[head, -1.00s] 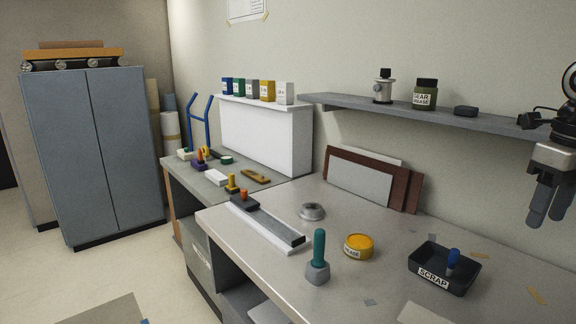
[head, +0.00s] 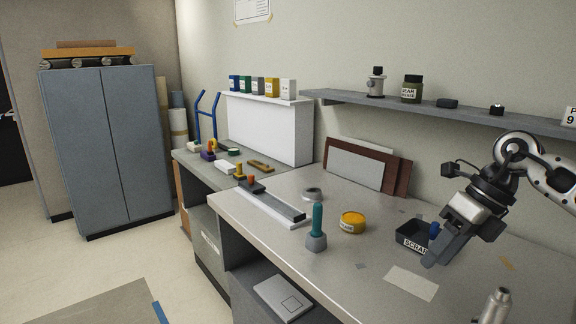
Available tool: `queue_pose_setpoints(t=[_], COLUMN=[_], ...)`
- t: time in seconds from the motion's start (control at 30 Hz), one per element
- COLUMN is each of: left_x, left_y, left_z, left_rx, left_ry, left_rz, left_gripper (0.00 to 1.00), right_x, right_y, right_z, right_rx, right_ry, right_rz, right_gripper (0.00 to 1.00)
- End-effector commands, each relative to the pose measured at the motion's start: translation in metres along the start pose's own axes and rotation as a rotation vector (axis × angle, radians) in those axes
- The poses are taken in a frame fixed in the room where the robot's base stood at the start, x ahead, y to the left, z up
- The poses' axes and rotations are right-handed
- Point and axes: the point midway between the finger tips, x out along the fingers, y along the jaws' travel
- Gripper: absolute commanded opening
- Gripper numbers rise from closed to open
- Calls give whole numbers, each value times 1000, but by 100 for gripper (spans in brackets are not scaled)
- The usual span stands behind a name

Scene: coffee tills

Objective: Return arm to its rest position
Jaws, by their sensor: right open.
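My right gripper (head: 442,250) is open and empty. Its arm comes in from the right edge, and its fingers point down and to the left. In the picture the fingers cover the right part of the black scrap tray (head: 404,236); I cannot tell how high they are above it. A blue-handled thing (head: 434,230) in the tray is partly hidden behind the fingers. My left gripper is not in view.
A yellow tin (head: 352,222), a teal-handled tool (head: 317,228) and a pale card (head: 411,283) are on the grey bench. A grey shelf (head: 440,113) with jars runs along the wall behind. A metallic nozzle-like thing (head: 496,306) stands at the lower right.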

Motion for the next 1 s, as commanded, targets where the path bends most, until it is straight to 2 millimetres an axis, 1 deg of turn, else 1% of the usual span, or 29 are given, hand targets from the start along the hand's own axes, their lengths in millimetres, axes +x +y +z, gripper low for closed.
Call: queue_pose_setpoints(t=[0.03,0.07,0.1,0.17,0.2,0.27,0.3,0.37,0.4,0.43,0.47,0.53,0.57,0.6,0.67,0.7,0.77,0.8,0.83,0.87,0.9,0.97,1.0], left_x=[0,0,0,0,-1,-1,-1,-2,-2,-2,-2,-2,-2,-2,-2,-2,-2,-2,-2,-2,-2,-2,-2], left_y=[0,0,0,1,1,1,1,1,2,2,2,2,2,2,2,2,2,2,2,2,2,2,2], left_z=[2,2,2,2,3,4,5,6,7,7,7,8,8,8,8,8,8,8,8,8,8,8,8], left_rx=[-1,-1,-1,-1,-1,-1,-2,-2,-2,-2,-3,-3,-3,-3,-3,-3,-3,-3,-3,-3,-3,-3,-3], left_ry=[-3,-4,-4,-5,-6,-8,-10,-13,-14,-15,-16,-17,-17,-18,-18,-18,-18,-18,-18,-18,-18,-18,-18], left_rz=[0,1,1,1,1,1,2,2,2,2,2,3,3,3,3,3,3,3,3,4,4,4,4], left_gripper=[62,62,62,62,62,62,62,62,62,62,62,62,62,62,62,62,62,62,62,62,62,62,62], right_x=[26,40,60,89,105,121,128,135,138,140,142,148,152,159,174,187,210,227,240,252,267,287,298], right_y=[18,29,49,83,106,137,154,173,181,184,185,179,173,162,142,128,106,92,84,76,70,63,62], right_z=[5,9,14,20,24,30,33,37,40,41,42,42,40,36,24,12,-12,-33,-49,-66,-88,-120,-139], right_rx=[-16,-20,-21,-1,30,102,166,290,386,467,554,782,889,1039,1279,1449,1715,1895,2025,2144,2288,2476,2584], right_ry=[-18,-39,-71,-132,-179,-252,-302,-375,-423,-459,-494,-572,-603,-642,-695,-726,-761,-779,-787,-794,-796,-792,-785], right_rz=[87,145,237,405,525,698,809,967,1065,1134,1198,1328,1374,1426,1481,1502,1507,1493,1474,1449,1412,1348,1304], right_gripper=[44,44,44,44,44,44,44,44,44,44,44,44,44,44,44,44,44,44,44,44,44,44,44])
